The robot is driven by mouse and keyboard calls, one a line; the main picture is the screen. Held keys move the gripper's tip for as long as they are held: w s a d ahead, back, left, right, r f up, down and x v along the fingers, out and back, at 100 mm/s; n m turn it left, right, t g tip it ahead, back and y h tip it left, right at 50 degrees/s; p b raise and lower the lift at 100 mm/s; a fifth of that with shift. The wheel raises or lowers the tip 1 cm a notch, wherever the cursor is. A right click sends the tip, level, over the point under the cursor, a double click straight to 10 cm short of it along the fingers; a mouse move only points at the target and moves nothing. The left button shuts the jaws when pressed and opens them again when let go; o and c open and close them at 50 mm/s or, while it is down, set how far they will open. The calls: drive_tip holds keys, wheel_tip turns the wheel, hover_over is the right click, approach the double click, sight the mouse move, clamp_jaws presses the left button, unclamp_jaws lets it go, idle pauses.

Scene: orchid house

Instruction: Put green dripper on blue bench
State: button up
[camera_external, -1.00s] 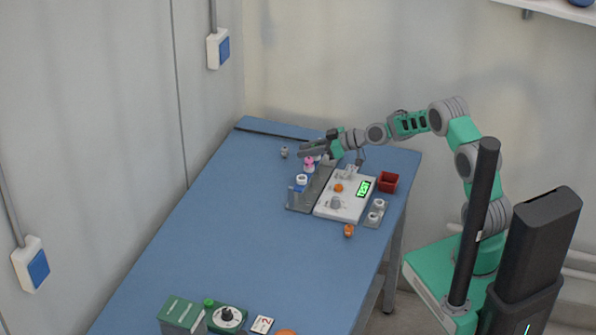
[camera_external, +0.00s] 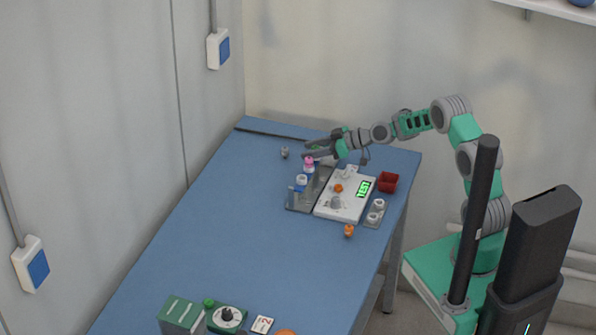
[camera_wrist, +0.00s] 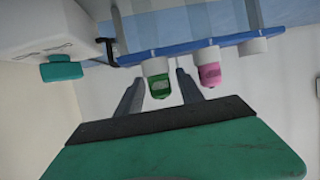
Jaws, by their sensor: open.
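The green dripper (camera_wrist: 160,86), a white body with a green cap, shows in the wrist view between the two spread fingers of my gripper (camera_wrist: 159,88). The fingers are open, with gaps visible on both sides of it. In the external view my gripper (camera_external: 318,152) is low over the far end of the blue bench (camera_external: 215,235), and I cannot make out the green dripper there. A pink-capped dripper (camera_wrist: 210,74) stands just outside the right finger; it also shows in the external view (camera_external: 309,161).
A red box (camera_external: 388,182) and an orange item (camera_external: 349,231) are nearby. The bench's middle is clear; green boxes (camera_external: 182,314) sit at the near end.

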drive_tip(key=s+d+r+m+g+h, duration=0.1)
drive_tip(key=s+d+r+m+h, duration=0.1)
drive_tip(key=s+d, duration=0.4)
drive_tip(key=s+d+r+m+g+h+b, duration=0.1)
drive_tip(key=s+d+r+m+h, duration=0.1)
drive_tip(key=s+d+r+h, duration=0.2)
drive_tip(key=s+d+r, duration=0.1)
drive_tip(key=s+d, duration=0.2)
drive_tip(key=s, duration=0.4)
drive_tip(key=shift+h, duration=0.3)
drive_tip(key=shift+o, duration=0.4)
drive_tip(key=s+d+m+g+h, duration=0.1)
drive_tip(key=s+d+m+h, duration=0.1)
drive_tip(key=s+d, duration=0.3)
drive_tip(key=s+d+m+g+h, duration=0.1)
drive_tip(key=s+d+m, duration=0.3)
drive_tip(key=s, duration=0.8)
drive_tip(key=shift+s+d+f+m+h, duration=0.15)
drive_tip(key=shift+d+f+m+h, duration=0.2)
drive_tip(key=shift+h, duration=0.25)
drive_tip(key=shift+r, duration=0.1)
